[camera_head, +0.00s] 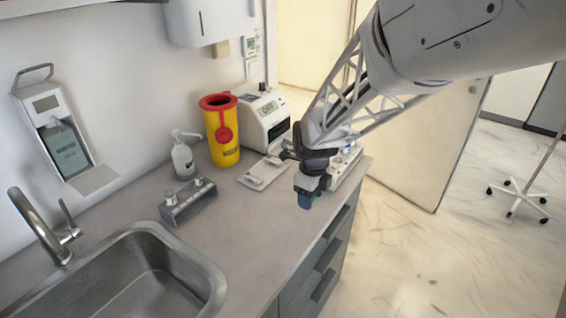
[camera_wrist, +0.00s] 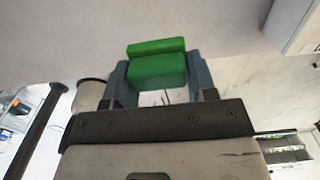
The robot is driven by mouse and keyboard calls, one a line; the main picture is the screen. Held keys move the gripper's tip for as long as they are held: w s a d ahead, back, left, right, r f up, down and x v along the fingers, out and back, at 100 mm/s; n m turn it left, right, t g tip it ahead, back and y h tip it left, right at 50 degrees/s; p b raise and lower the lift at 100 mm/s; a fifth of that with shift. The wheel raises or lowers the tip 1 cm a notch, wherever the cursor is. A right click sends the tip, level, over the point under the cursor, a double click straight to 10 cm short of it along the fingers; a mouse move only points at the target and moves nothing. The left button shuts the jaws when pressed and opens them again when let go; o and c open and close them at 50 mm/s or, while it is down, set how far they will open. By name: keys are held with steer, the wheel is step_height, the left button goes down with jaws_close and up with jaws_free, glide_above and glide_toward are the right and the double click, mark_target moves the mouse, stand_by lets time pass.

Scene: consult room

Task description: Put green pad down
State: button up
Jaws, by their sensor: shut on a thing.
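My gripper (camera_head: 306,198) hangs over the front edge area of the grey counter (camera_head: 240,225), fingers pointing down. In the wrist view the two blue-grey fingers of my gripper (camera_wrist: 158,72) are shut on the green pad (camera_wrist: 158,68), a bright green block with a stepped shape. The pad sits between the fingertips. In the head view the pad is mostly hidden by the fingers. I cannot tell whether the pad touches the counter.
A white flat tray (camera_head: 265,172) lies just behind my gripper. A yellow bin with red rim (camera_head: 222,140), a white device (camera_head: 265,118), a pump bottle (camera_head: 182,158) and a grey rack (camera_head: 188,202) stand further left and back. A sink (camera_head: 150,275) is front left. Counter between rack and gripper is clear.

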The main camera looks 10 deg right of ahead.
steer(key=shift+w, duration=0.1)
stand_by(0.3)
steer(key=w, duration=0.5)
steer(key=w+f, duration=0.1)
steer(key=w, duration=1)
steer(key=shift+d+f, duration=0.15)
steer(key=shift+f, duration=0.1)
steer(key=shift+s, duration=0.1)
steer(key=shift+f, duration=0.1)
steer(key=shift+f, duration=1.65)
steer(key=shift+f, duration=0.15)
steer(key=o, duration=1)
